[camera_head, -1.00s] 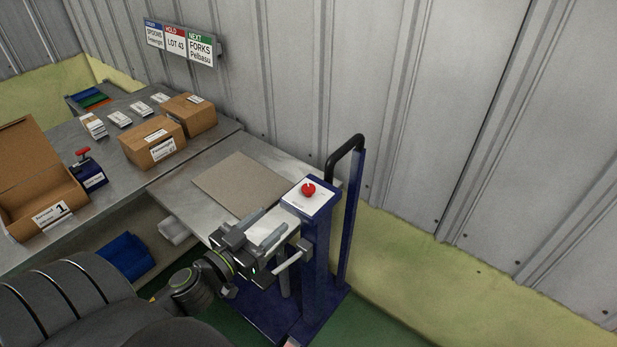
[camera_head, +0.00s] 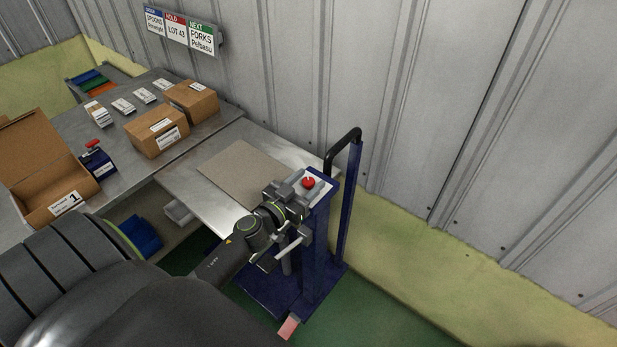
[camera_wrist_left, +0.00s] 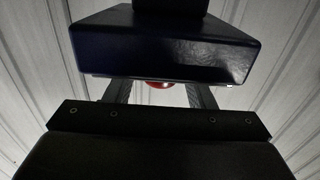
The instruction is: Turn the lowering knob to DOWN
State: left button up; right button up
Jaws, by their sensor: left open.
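The red lowering knob (camera_head: 308,182) sits on the white top plate of a blue lift post (camera_head: 318,235). My left gripper (camera_head: 309,186) is at the top of the post, open, with its fingers beside the knob; whether they touch it I cannot tell. In the left wrist view, a small part of the red knob (camera_wrist_left: 159,86) shows between the two dark fingers (camera_wrist_left: 160,95), below a dark blue block (camera_wrist_left: 160,45). Most of the knob is hidden there. The knob's pointer and any DOWN marking cannot be made out. My right gripper is not in view.
A black-and-blue handle (camera_head: 345,150) rises just behind the post, near the corrugated wall (camera_head: 450,100). A grey board (camera_head: 240,172) lies on the lift table to the left. Cardboard boxes (camera_head: 157,132) stand on the metal bench. Green floor is clear right of the post.

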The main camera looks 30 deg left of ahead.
pick_arm(q)
jog(key=shift+w, duration=0.45)
jog(key=c, duration=0.9)
